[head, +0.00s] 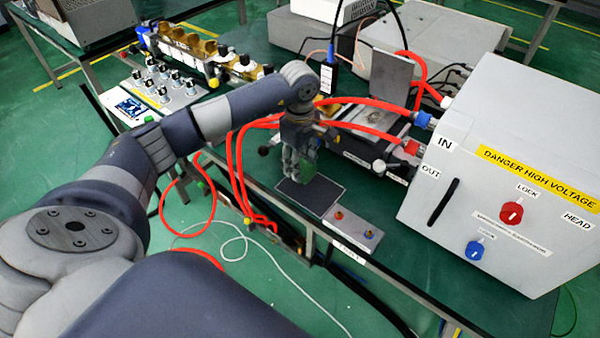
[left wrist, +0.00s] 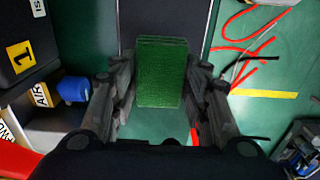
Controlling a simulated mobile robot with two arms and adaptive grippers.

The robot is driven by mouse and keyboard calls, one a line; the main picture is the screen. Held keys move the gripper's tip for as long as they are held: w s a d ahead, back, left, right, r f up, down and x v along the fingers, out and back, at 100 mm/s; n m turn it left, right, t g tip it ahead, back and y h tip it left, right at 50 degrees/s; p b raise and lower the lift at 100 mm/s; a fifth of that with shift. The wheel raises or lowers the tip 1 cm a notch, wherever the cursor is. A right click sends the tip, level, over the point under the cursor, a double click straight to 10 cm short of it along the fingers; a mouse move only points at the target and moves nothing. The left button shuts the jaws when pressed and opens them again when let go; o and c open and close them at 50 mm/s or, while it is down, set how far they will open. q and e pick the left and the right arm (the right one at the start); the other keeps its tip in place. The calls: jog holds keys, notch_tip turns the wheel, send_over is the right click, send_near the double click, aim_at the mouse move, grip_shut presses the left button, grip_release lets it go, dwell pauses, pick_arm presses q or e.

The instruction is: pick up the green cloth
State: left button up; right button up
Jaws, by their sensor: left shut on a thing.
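The green cloth (left wrist: 161,75) is a small textured green block-like pad in the middle of the left wrist view, between the two fingers. My left gripper (left wrist: 160,95) is shut on it. In the head view my left gripper (head: 300,172) points down above the dark square pad (head: 311,194) at the table's edge. The green cloth (head: 309,168) shows there only as a small green patch, partly hidden by the fingers. Its exact height above the pad is hard to tell. My right gripper is not in view.
A white high-voltage box (head: 510,180) stands at the right. Red hoses (head: 240,170) loop around the gripper and over the table edge. Several metal parts (head: 160,82) stand on the left bench.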

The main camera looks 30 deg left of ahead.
pick_arm(q)
jog(key=s+d+r+b, duration=0.1)
jog(key=s+d+b, duration=0.2)
jog(key=s, duration=1.2)
jog(key=shift+d, duration=1)
jog(key=shift+o, duration=0.2)
jog(key=shift+s, duration=0.1)
